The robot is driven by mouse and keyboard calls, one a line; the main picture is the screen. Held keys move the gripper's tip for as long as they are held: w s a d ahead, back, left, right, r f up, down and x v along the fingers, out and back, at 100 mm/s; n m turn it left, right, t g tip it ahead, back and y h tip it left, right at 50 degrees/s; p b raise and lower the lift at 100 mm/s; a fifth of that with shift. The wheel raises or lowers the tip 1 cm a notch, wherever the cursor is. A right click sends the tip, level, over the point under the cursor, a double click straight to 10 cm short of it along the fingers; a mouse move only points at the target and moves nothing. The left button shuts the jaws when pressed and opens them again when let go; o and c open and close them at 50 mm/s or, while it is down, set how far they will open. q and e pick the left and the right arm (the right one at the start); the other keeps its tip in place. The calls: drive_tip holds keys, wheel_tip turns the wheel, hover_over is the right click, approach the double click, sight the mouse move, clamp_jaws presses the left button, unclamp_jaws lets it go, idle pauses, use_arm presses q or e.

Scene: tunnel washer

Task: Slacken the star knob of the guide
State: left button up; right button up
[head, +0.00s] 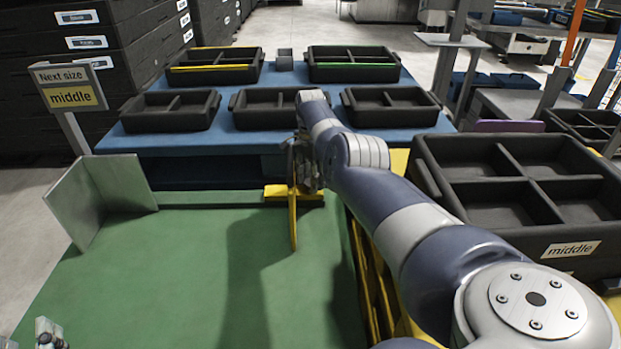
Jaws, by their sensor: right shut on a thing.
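The yellow guide (293,215) stands at the far right part of the green table, with a flat yellow arm at its top along the table's back edge. My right gripper (298,180) is down at the top of the guide, shut. The star knob is hidden behind the gripper and wrist, at the spot where the jaws close. A small part of my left gripper (48,333) shows at the bottom left corner, well away from the guide; its jaws cannot be made out.
A grey angled plate (95,198) stands at the green table's (200,270) left back corner. A sign reading "Next size middle" (68,86) is behind it. Black trays stand on the blue table (225,115); a large tray marked "middle" (568,248) is at right. The green surface is mostly clear.

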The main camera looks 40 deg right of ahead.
drive_tip(key=o, duration=1)
drive_tip(key=shift+o, duration=0.2)
wheel_tip(320, 180, up, 12)
drive_tip(key=shift+c, duration=0.2)
